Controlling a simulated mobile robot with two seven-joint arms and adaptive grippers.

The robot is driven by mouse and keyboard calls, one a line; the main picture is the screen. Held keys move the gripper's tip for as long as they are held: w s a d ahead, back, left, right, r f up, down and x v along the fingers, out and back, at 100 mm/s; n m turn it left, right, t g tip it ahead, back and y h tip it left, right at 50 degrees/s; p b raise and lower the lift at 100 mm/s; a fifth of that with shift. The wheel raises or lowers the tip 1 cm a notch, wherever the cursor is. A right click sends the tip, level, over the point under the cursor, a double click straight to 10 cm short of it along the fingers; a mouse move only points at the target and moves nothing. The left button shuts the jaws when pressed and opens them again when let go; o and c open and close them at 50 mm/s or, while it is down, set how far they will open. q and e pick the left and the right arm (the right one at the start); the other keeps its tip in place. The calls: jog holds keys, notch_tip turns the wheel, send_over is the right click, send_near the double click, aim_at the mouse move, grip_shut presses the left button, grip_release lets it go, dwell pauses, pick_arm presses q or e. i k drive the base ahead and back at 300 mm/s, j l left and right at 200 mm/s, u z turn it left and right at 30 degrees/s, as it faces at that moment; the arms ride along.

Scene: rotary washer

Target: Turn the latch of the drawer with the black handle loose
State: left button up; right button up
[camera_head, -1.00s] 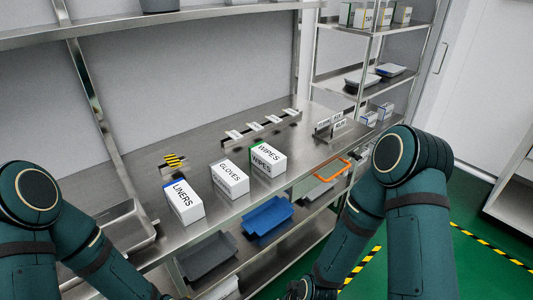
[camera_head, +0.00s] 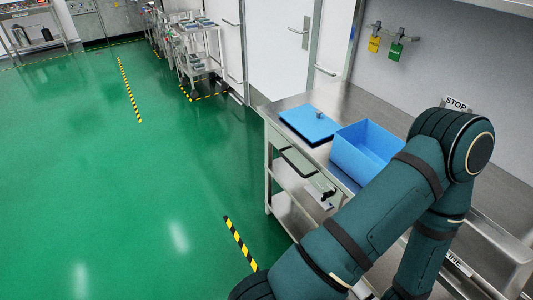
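No drawer with a black handle can be made out clearly, and I see no latch that I can identify. A small dark fitting (camera_head: 327,194) shows below the front edge of the steel bench (camera_head: 283,104), near a dark-edged frame (camera_head: 298,165). They are too small to tell what they are. One of my arms crosses the right side of the view and covers part of the bench. Neither gripper shows.
An open blue bin (camera_head: 350,160) and a blue lid (camera_head: 310,124) are on the bench. Yellow and green tags (camera_head: 396,50) hang on the wall. A STOP sign (camera_head: 457,104) stands at the right. A cart (camera_head: 193,50) is at the back. The green floor (camera_head: 110,190) at left is clear.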

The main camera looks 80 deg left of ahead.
aim_at(325, 195)
jog(key=u, duration=2.3)
